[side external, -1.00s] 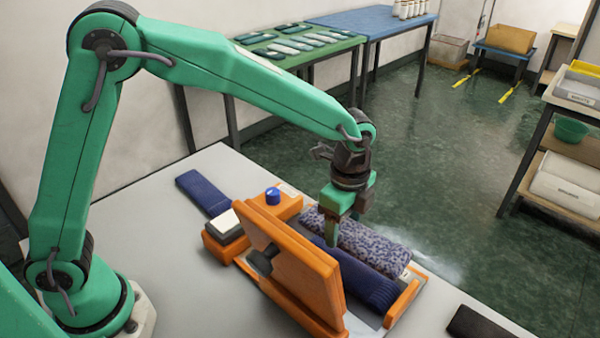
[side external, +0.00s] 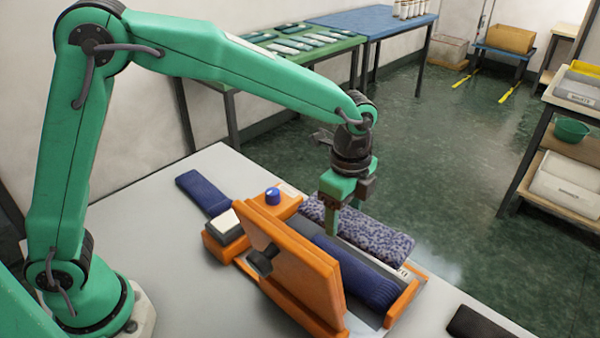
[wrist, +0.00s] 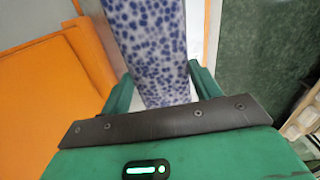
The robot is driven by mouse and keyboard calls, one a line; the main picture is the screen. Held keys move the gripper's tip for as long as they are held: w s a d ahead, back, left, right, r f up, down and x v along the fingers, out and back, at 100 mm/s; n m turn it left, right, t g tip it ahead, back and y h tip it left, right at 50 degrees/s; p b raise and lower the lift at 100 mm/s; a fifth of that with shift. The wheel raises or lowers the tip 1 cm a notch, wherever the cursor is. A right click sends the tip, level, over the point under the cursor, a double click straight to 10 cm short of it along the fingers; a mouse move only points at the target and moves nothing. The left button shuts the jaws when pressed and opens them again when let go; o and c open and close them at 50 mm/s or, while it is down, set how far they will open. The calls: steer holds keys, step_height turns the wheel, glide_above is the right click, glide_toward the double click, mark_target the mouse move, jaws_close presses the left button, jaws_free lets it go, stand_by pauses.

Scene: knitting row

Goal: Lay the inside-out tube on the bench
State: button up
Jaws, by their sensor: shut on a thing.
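The inside-out tube, which I take to be the speckled blue and pale one (side external: 378,238), is between my gripper's fingers above the back of the orange fixture. My gripper (side external: 336,222) points down and is shut on this tube near its left part. In the wrist view the speckled tube (wrist: 148,45) runs up from between the fingers (wrist: 160,98). A plain navy ribbed tube (side external: 362,272) lies in the fixture, in front of the speckled one. The bench (side external: 195,290) is light grey. The finger contact is partly hidden.
The orange fixture (side external: 296,270) has a raised panel with a dark knob. Beside it are a blue cap (side external: 272,195) and a white pad (side external: 224,222). A folded navy piece (side external: 203,192) lies behind left; a dark flat item (side external: 482,325) lies front right. The front bench is clear.

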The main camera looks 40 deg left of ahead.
steer(key=w+a+f, duration=0.1)
steer(key=w+a, duration=0.2)
steer(key=a, duration=0.6)
steer(key=w+a, duration=0.2)
steer(key=a, duration=0.7)
glide_above(231, 172)
steer(key=shift+m, duration=0.4)
step_height(231, 172, down, 9)
steer(key=shift+d+r, duration=0.1)
steer(key=shift+r, duration=0.1)
steer(key=shift+f, duration=0.1)
steer(key=shift+f, duration=1.9)
steer(key=shift+f, duration=0.15)
steer(key=o, duration=0.9)
steer(key=shift+o, duration=0.2)
